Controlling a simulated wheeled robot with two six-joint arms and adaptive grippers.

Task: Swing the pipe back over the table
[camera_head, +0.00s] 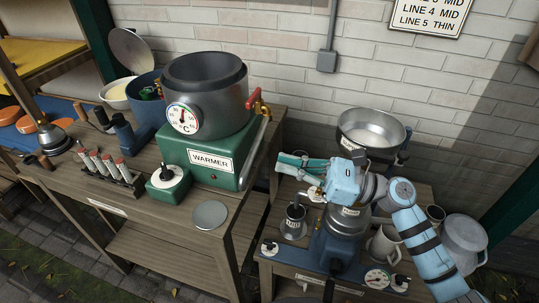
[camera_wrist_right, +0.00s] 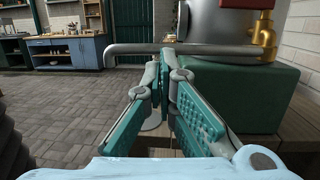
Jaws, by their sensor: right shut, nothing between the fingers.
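The grey pipe (camera_head: 256,152) comes from a brass valve with a red handle (camera_head: 258,102) on the dark pot (camera_head: 205,92). In the head view it slants toward the front along the right side of the green warmer (camera_head: 205,155), near the table's right edge. In the right wrist view the pipe (camera_wrist_right: 200,50) runs level across from the brass valve (camera_wrist_right: 265,42) to a bent end at left. My right gripper (camera_head: 280,162) is shut and empty, just right of the pipe and apart from it. My left gripper is out of view.
The wooden table (camera_head: 190,235) holds a round metal disc (camera_head: 210,215) and a rack of tubes (camera_head: 108,170). A lower bench at right carries a blue machine with a metal bowl (camera_head: 371,132) and a jug (camera_head: 384,243). A narrow gap separates the two.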

